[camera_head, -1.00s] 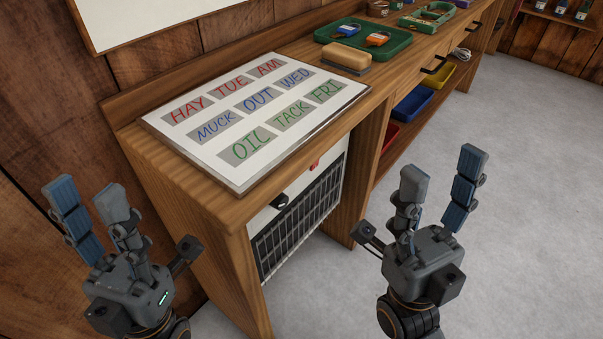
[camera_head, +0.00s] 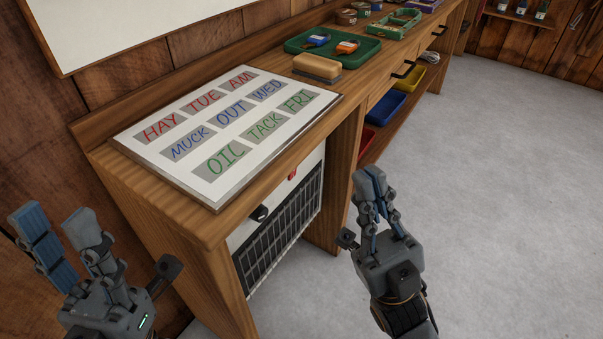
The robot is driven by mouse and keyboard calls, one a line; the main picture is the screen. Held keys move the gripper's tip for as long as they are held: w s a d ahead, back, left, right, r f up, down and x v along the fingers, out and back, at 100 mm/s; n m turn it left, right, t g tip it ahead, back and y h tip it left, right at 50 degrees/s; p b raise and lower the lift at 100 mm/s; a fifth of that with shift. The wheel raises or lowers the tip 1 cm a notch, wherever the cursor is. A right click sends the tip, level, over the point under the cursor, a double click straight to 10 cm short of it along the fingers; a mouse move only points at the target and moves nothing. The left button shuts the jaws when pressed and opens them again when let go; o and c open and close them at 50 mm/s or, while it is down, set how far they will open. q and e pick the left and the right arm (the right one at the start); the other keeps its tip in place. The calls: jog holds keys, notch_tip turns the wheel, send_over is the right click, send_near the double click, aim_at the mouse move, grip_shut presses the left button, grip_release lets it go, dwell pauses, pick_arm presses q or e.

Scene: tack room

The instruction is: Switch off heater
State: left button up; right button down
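The heater (camera_head: 279,232) is a white box with a dark grille, standing under the near end of the wooden bench. A black knob (camera_head: 261,213) sits at the upper left of its front, and a small red switch (camera_head: 292,174) at the upper right. My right gripper (camera_head: 370,178) is in front of the bench, right of the heater and apart from it; its fingers are together and nothing shows between them.
On the wooden bench (camera_head: 160,204) lie a lettered white board (camera_head: 133,143), a brush-like block (camera_head: 317,67) and a green tray (camera_head: 368,57). Red (camera_head: 366,142), blue (camera_head: 385,107) and yellow (camera_head: 408,78) bins sit below. The grey floor at right is clear.

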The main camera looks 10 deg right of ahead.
jog(key=w+a+f+n+g, duration=0.2)
jog(key=w+f+n+g, duration=0.4)
jog(key=f+n, duration=0.15)
jog(key=w+d+f+n+g+h, duration=0.1)
jog(key=w+d+f+h, duration=0.3)
jog(key=f, duration=0.4)
jog(key=w+d+f+n+g+h, duration=0.1)
jog(key=w+d+f+n+h, duration=0.1)
jog(key=w+d+f+h, duration=0.3)
notch_tip(320, 180, down, 3)
jog(key=shift+w+d+f+p, duration=0.1)
jog(key=shift+w+d+p, duration=0.25)
jog(key=shift+d, duration=0.25)
jog(key=b+x, duration=0.2)
jog(key=x, duration=1.2)
jog(key=shift+s+a+f, duration=0.1)
